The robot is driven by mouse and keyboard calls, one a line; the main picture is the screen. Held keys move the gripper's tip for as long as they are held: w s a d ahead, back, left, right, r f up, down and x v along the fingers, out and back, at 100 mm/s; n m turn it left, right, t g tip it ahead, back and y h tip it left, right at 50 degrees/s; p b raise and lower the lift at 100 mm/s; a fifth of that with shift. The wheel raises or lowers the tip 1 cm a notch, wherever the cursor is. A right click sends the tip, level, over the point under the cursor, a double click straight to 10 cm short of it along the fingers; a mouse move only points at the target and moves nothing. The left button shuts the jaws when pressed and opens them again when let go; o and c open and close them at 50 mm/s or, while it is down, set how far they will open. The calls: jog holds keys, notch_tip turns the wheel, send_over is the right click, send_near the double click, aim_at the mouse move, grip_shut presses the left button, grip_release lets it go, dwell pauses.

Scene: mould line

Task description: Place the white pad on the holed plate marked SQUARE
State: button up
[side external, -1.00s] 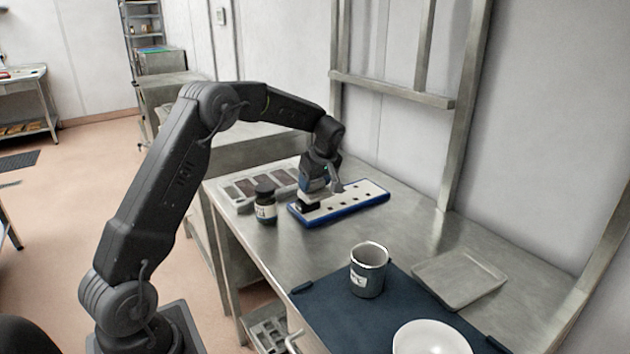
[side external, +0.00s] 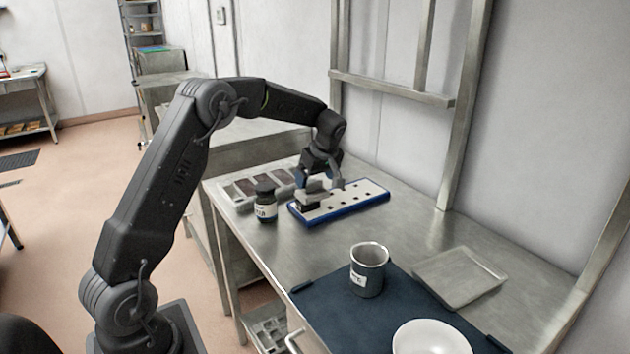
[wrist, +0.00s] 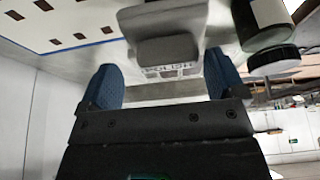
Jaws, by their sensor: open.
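A long white plate with a blue edge and a row of dark holes (side external: 352,198) lies on the steel bench; its holes also show in the wrist view (wrist: 62,32). A grey block with a dark front (side external: 310,196) sits at the plate's left end. In the wrist view this block (wrist: 170,48) carries a label that seems to read POLISH. My gripper (side external: 321,184) is open just above the block, its blue fingers (wrist: 162,65) on either side of it and apart from it. I see no clearly separate white pad and cannot read the word SQUARE.
A dark jar (side external: 265,203) stands close left of the plate, beside a grey tray with compartments (side external: 236,196). A flat tray (side external: 458,277) lies right. Bench between is clear.

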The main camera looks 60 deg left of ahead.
jog(key=s+d+r+m+t, duration=0.1)
jog(key=s+d+r+m, duration=0.35)
jog(key=d+r, duration=0.8)
jog(key=s+d+m+t+h, duration=0.1)
jog(key=s+d+m, duration=0.3)
jog(key=s, duration=0.4)
jog(key=s+d+f+m+t+h, duration=0.1)
jog(key=s+d+m+t+h, duration=0.1)
jog(key=s+d+m, duration=0.3)
jog(key=s+d+f+m+t+h, duration=0.1)
jog(key=s+d+m, duration=0.3)
jog(key=s, duration=0.7)
jog(key=shift+s+d+t, duration=0.3)
jog(key=shift+s+d, duration=0.05)
jog(key=shift+d, duration=0.05)
